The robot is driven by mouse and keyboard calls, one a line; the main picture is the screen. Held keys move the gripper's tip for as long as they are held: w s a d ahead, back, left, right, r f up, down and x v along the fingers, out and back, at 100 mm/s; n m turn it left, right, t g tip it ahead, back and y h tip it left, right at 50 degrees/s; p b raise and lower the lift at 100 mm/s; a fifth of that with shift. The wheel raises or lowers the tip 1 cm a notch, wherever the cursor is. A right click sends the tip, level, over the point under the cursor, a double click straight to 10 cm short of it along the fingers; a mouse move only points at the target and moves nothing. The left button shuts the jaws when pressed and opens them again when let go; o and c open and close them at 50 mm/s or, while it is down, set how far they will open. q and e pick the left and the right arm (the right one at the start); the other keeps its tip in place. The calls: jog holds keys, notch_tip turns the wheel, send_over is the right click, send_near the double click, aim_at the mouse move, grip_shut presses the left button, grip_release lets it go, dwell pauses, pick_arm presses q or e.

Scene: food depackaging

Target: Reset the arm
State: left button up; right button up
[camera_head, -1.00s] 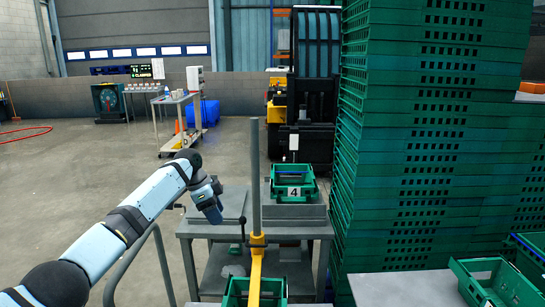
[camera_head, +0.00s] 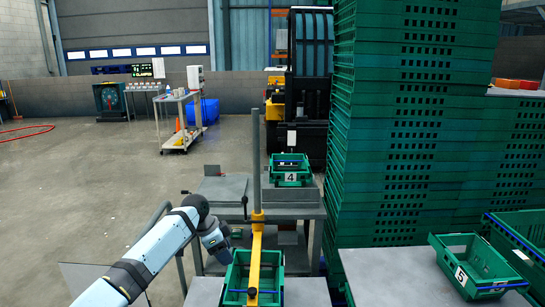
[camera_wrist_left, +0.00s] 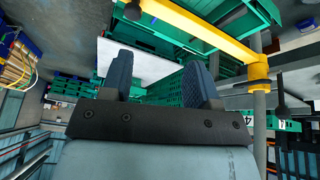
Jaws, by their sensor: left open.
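My left arm (camera_head: 160,250) comes in from the lower left of the head view, bent at the wrist. Its gripper (camera_head: 222,250) points down beside the upper left edge of a green crate (camera_head: 236,275) on the near table. In the left wrist view the two dark fingers of the left gripper (camera_wrist_left: 160,78) stand apart with nothing between them. The gripper is open and empty. My right gripper is in neither view.
A grey post with a yellow clamp (camera_head: 257,218) and yellow arm rises close to the left gripper. Crate 4 (camera_head: 290,178) stands on the grey table behind. Crate 5 (camera_head: 462,277) sits at right, below a tall green crate stack (camera_head: 415,140). Open floor (camera_head: 80,190) lies left.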

pick_arm(q)
jog(key=s+d+f+n+t, duration=0.3)
jog(key=s+f+n, duration=0.1)
jog(key=s+f, duration=1.15)
jog(key=s+a+f+n+t, duration=0.15)
jog(key=s+f, duration=0.25)
jog(key=s, duration=0.4)
jog(key=s+a+f+n+t, duration=0.1)
jog(key=s+f+n+t, duration=0.2)
jog(key=s, duration=0.5)
jog(key=s+a+r+n+t+y, duration=0.1)
jog(key=s+a+n, duration=0.15)
jog(key=s, duration=0.45)
jog(key=s+a+r+n+t, duration=0.1)
jog(key=s+a+r, duration=0.15)
jog(key=s, duration=0.35)
notch_tip(320, 180, up, 12)
jog(key=a+p, duration=0.1)
jog(key=p, duration=1.3)
jog(key=shift+s+a+t+y, duration=0.15)
jog(key=shift+s+t+y, duration=0.15)
jog(key=shift+s+t, duration=0.15)
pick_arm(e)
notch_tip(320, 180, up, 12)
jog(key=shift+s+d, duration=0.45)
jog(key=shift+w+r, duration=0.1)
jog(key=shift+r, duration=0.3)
